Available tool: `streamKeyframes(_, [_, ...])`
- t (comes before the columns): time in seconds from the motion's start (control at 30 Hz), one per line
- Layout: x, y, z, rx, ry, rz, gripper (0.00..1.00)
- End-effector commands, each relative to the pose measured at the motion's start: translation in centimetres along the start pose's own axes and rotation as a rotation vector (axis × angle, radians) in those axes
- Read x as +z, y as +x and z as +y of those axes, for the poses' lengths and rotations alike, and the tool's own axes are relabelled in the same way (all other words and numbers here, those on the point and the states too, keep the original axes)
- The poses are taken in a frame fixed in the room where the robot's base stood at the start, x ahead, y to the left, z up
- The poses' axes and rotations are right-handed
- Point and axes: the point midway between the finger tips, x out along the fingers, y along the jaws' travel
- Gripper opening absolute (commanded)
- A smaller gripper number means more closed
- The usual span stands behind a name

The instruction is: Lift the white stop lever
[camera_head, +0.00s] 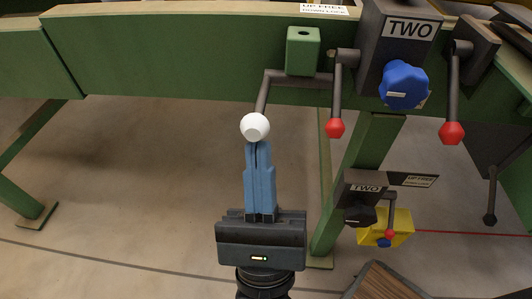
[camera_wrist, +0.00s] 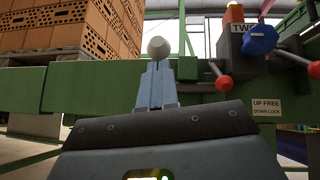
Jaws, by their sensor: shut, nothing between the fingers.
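The white stop lever has a white ball knob (camera_head: 255,127) on a dark bent rod (camera_head: 285,76). The rod runs from the green beam near a small green block and its end hangs down to the knob. My gripper (camera_head: 258,145) has blue fingers pressed together with nothing between them. Its tips are directly below the knob in the head view, touching it or very close; I cannot tell which. In the wrist view the knob (camera_wrist: 158,47) shows just above the closed fingertips (camera_wrist: 157,64).
A dark box labelled TWO (camera_head: 408,30) carries a blue knob (camera_head: 404,86). Red-tipped levers (camera_head: 335,128) and (camera_head: 452,133) hang right of the white knob. A lower TWO box (camera_head: 366,188) and yellow box (camera_head: 392,228) stand right. Bricks (camera_wrist: 75,30) are stacked behind. Floor left is clear.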

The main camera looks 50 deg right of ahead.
Motion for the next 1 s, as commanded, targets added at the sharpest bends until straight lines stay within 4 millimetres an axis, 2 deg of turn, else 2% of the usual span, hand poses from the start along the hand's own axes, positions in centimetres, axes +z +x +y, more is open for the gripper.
streamKeyframes(0.03, [1.1, 1.1, -0.3, 0.002, 0.008, 0.044, 0.0])
streamKeyframes(0.2, [2.5, 2.8, -0.7, 0.019, 0.026, 0.198, 0.0])
streamKeyframes(0.53, [3.9, 5.3, -1.1, 0.044, 0.052, 0.428, 0.0])
streamKeyframes(1.0, [4.2, 6.6, -1.3, 0.044, 0.05, 0.42, 0.0])
